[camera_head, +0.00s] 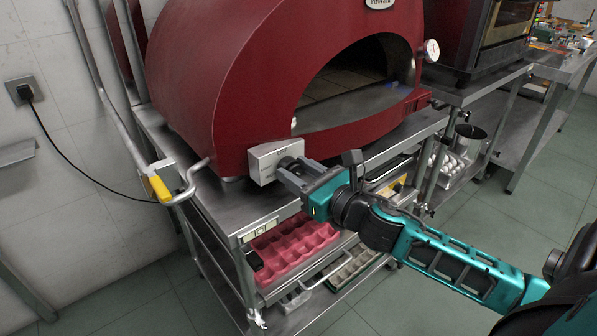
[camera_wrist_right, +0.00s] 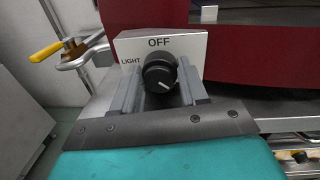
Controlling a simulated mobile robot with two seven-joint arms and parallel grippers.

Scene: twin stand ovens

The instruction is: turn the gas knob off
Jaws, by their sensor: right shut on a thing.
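The gas knob (camera_wrist_right: 159,72) is black and round, on a light grey control box (camera_wrist_right: 190,44) marked OFF at the top and LIGHT at the left. A white mark on the knob's face points toward the lower right, away from OFF. My right gripper (camera_wrist_right: 159,84) is shut on the knob, one finger on each side. In the head view the control box (camera_head: 262,159) sits at the front left of the red oven (camera_head: 225,85). My right gripper (camera_head: 291,166) reaches it from the right and partly hides the knob. My left gripper is not in view.
A yellow-handled valve (camera_head: 160,188) on a pipe stands left of the box. The steel stand (camera_head: 178,150) holds the oven, with a pink egg tray (camera_head: 290,246) on a shelf below. A second oven stands at the right. The floor at the right is clear.

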